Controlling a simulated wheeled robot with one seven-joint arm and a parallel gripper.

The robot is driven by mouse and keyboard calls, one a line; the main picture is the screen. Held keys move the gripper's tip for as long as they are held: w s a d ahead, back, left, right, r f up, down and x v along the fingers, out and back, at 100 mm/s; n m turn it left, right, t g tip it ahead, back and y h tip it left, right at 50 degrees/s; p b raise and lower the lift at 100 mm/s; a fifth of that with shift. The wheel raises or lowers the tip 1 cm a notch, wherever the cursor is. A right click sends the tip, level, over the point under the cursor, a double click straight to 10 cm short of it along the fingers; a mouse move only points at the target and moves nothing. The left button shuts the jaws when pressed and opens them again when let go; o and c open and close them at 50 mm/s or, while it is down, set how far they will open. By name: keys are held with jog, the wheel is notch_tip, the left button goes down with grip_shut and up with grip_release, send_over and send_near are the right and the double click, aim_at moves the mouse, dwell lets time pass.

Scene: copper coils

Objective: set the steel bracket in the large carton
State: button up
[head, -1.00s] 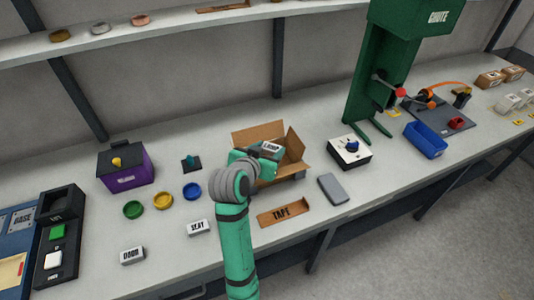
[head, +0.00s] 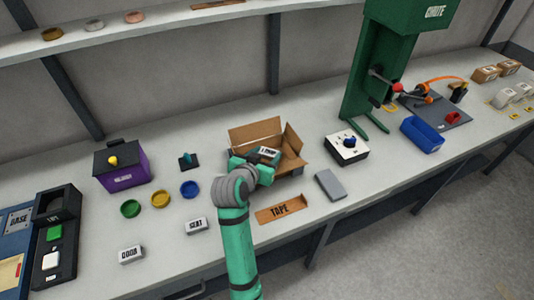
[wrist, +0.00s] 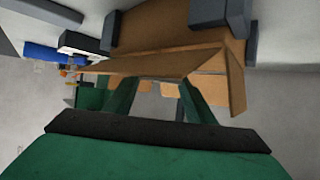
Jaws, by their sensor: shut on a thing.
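The large carton (head: 255,133) stands open on the bench in the middle of the head view, its brown flaps spread. In the wrist view its cardboard (wrist: 150,63) fills the space ahead of my fingers. My gripper (head: 262,161) is at the carton's near side, over its opening. It is shut on a small pale block (head: 269,153) whose dark label seems to read LAMP. I cannot tell whether this is the steel bracket; no other bracket is clear. In the wrist view the green fingers (wrist: 158,95) point into the carton, but the held thing is hard to make out.
A brown TAPE piece (head: 283,210) and a grey slab (head: 330,185) lie in front of the carton. A white-topped knob box (head: 347,148) stands to the right. Coloured rings (head: 160,199), SEAT (head: 196,226) and DOOR (head: 130,254) blocks lie left. Bare bench lies around them.

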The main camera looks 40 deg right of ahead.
jog(key=shift+f, duration=0.3)
jog(key=o, duration=1)
jog(key=shift+o, duration=0.2)
jog(key=shift+r, duration=0.25)
jog(key=v, duration=1.2)
jog(key=shift+a+r, duration=0.1)
jog(key=shift+r, duration=0.25)
jog(key=shift+w, duration=0.1)
